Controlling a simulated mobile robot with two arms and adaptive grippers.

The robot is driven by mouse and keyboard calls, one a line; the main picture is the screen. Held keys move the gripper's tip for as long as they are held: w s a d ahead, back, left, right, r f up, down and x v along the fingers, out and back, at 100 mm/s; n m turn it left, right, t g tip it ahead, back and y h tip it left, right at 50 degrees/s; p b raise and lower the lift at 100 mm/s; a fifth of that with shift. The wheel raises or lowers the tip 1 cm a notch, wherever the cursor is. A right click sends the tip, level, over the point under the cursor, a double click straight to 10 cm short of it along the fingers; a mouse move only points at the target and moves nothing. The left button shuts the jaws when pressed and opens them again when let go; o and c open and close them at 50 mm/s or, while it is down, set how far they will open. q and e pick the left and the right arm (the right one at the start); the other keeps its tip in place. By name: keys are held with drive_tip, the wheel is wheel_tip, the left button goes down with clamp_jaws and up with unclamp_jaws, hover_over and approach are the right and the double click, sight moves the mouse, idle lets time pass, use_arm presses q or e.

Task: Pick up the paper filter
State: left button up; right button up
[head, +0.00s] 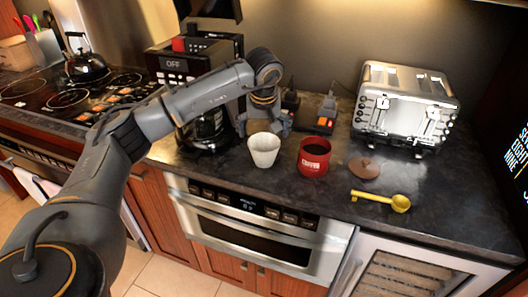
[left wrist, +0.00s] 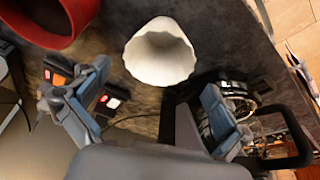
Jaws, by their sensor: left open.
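The paper filter (head: 264,149) is a white fluted cup standing on the dark counter, left of the red canister (head: 313,157). In the left wrist view the paper filter (left wrist: 160,53) shows its open mouth, beyond and between my fingers. My left gripper (head: 262,122) is just behind the filter in the head view. In the left wrist view the left gripper (left wrist: 157,112) has its fingers wide apart with nothing between the tips. The gripper appears apart from the filter. My right gripper is not in view.
The coffee maker (head: 203,128) with its glass carafe stands close left of the filter. A brown lid (head: 364,168), a yellow scoop (head: 385,200) and a silver toaster (head: 405,108) are to the right. Outlets with plugs (head: 322,118) are behind. The counter's front edge is near the filter.

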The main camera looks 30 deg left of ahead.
sight(264, 143)
use_arm(q)
drive_tip(key=p+x, duration=0.1)
drive_tip(key=x, duration=0.4)
drive_tip(key=shift+d, duration=0.1)
drive_tip(key=c, duration=0.7)
